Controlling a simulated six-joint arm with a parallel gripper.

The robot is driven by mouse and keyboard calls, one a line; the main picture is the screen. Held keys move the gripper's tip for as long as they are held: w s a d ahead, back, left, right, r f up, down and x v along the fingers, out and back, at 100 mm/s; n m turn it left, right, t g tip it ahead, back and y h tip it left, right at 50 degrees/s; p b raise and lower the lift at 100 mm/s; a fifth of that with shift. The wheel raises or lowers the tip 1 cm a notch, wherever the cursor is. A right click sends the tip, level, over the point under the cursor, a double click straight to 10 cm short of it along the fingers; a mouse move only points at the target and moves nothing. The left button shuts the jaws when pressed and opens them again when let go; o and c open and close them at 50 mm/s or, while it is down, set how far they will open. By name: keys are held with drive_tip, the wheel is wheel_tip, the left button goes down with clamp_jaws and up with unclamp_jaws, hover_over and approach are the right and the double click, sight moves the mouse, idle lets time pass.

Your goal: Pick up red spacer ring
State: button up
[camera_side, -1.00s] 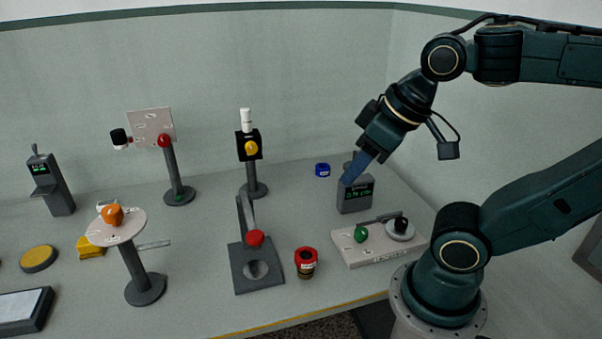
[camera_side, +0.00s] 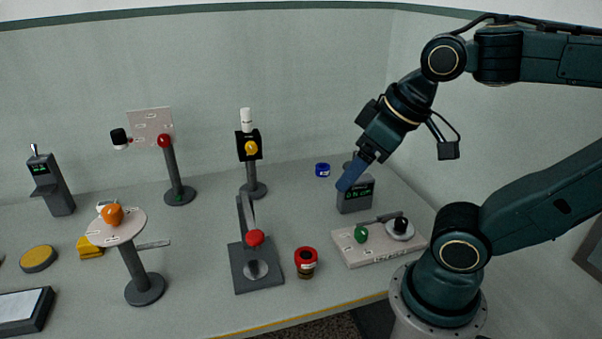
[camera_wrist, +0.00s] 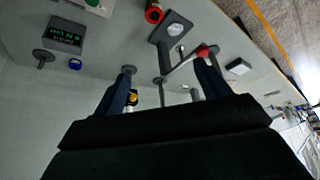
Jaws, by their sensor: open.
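A red ring (camera_side: 306,255) sits on top of a short dark, banded cylinder (camera_side: 306,271) near the front edge of the bench. It also shows at the top of the wrist view as a red ring with a dark centre (camera_wrist: 154,13). My gripper (camera_side: 345,185) is open and in the air in front of the grey display box, up and to the right of the red ring in the side view. In the wrist view its two blue fingers (camera_wrist: 166,66) are spread apart with nothing held between them.
A lever press with a red knob (camera_side: 255,238) stands just left of the ring. A pale switch board (camera_side: 375,251) lies to its right. A display box (camera_side: 362,195) and blue ring (camera_side: 322,170) are behind. Posts stand left. Bench between ring and display box is clear.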

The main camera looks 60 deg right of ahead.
drive_tip(key=shift+w, duration=0.1)
idle(0.3)
drive_tip(key=w+d+f+n+g+y, duration=0.4)
drive_tip(key=w+f+n, duration=0.7)
drive_tip(key=n, duration=1.1)
drive_tip(key=shift+w+d+f+n+g, duration=0.25)
drive_tip(key=shift+d+f+g, duration=0.2)
drive_tip(key=shift+d+g, duration=1)
drive_tip(key=shift+a+g, duration=0.25)
drive_tip(key=shift+a, duration=0.1)
hover_over(306, 255)
drive_tip(key=d, duration=0.3)
drive_tip(key=shift+w+a+f, duration=0.15)
drive_tip(key=shift+w+f, duration=0.05)
drive_tip(key=shift+f, duration=1.8)
drive_tip(key=shift+w+a+f, duration=0.1)
drive_tip(key=shift+w+f, duration=0.05)
drive_tip(key=shift+f, duration=1.8)
drive_tip(key=shift+x, duration=2.6)
